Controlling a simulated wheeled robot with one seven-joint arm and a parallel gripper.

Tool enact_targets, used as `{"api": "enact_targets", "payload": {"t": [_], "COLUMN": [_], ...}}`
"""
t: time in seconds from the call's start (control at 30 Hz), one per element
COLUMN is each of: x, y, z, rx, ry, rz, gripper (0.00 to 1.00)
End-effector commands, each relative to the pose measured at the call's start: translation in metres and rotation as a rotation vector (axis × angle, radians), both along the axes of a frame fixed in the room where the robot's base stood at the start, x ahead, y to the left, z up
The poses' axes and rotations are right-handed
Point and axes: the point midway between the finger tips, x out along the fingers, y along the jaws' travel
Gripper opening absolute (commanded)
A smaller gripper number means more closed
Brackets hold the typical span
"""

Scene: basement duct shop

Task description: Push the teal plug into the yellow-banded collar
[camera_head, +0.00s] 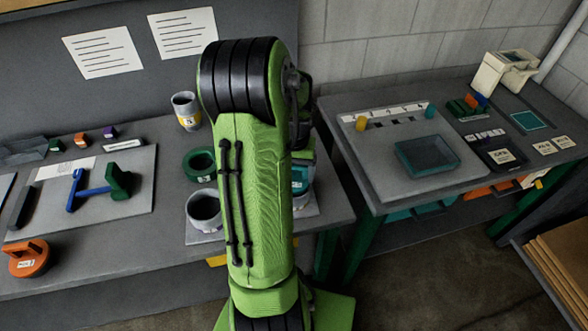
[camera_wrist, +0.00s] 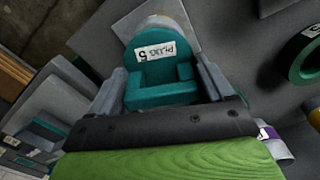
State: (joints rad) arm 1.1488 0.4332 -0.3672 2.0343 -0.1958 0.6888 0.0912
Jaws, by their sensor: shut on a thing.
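The teal plug (camera_wrist: 160,75), with a white "PLUG 5" label, is between the two fingers of my gripper (camera_wrist: 163,88) in the wrist view. My gripper is shut on it. In the head view a little of the plug (camera_head: 299,181) shows behind my green arm, which hides the gripper. A pale rounded rim (camera_wrist: 166,22) shows just beyond the plug in the wrist view, over a square grey plate (camera_wrist: 126,22). I cannot tell whether it is the yellow-banded collar, nor whether the plug touches it. No yellow band shows clearly there.
A grey collar (camera_head: 205,205) and a green ring (camera_head: 199,164) stand left of my arm. A grey cup-like piece with a yellow mark (camera_head: 187,112) stands behind them. A board with blue and green parts (camera_head: 140,200) lies left. The right bench (camera_head: 385,190) holds a teal tray (camera_head: 427,154).

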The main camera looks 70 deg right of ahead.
Motion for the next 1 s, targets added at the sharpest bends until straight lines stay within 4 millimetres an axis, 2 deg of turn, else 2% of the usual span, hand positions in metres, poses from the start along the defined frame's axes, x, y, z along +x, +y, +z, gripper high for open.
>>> {"api": "enact_targets", "payload": {"t": [0.5,0.77,0.8,0.9,1.0], "x": [0.000,0.000,0.000,0.000,0.000], "y": [0.000,0.000,0.000,0.000,0.000], "z": [-0.017,-0.016,-0.016,-0.016,-0.016], "rx": [0.000,0.000,0.000,0.000,0.000], "ry": [0.000,0.000,0.000,0.000,0.000], "rz": [0.000,0.000,0.000,0.000,0.000], "gripper": [0.37,0.37,0.87,1.00,1.00]}}
